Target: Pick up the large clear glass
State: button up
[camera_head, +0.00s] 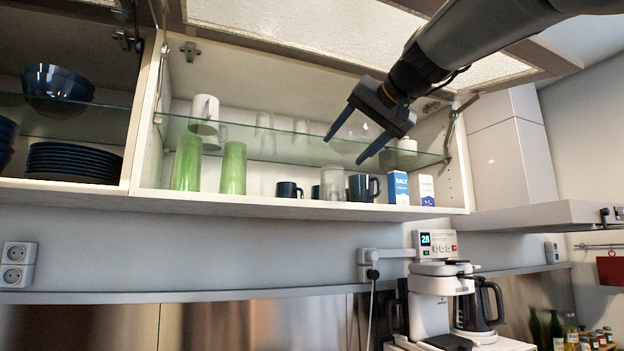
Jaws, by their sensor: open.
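Several clear glasses stand in the open wall cabinet. One clear glass (332,186) is on the cabinet floor between dark mugs. Two faint clear glasses, a left one (264,128) and a right one (300,132), are on the glass shelf. A clear rounded shape (366,128) shows between the fingers of my gripper; I cannot tell whether it is the large glass or how far behind the fingers it is. My gripper (344,150) is open, reaching down-left from the upper right, in front of the shelf. No grip on anything shows.
The glass shelf (225,126) holds a white mug (205,112). Below are two green glasses (187,163), dark mugs (363,187), and blue-white cartons (398,188). A raised flap (270,22) hangs above. A hood (515,160) is to the right. A coffee machine (432,312) stands below.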

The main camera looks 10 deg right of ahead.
aim_at(339, 169)
jog(key=shift+o, duration=0.5)
jog(key=m, duration=0.2)
jog(key=w+m, duration=0.1)
jog(key=m, duration=0.1)
jog(key=f+m+y, duration=0.1)
jog(key=m, duration=0.1)
jog(key=shift+w+a, duration=0.25)
jog(key=shift+w, duration=0.05)
jog(key=w+m, duration=0.1)
jog(key=m, duration=0.5)
jog(key=w+d+f+m+t+y+p, duration=0.1)
jog(key=m, duration=0.5)
jog(key=w+d+m+t+y, duration=0.1)
jog(key=m, duration=0.5)
jog(key=shift+w+f+p, duration=0.3)
jog(key=shift+w+f, duration=0.05)
jog(key=m, duration=0.2)
jog(key=d+m, duration=0.1)
jog(key=m, duration=0.1)
jog(key=shift+w+f+t, duration=0.15)
jog(key=shift+w+t, duration=0.2)
jog(key=shift+t, duration=0.05)
jog(key=shift+p+x, duration=1.85)
jog(key=shift+x, duration=2.05)
jog(key=shift+f, duration=0.1)
jog(key=shift+c, duration=0.3)
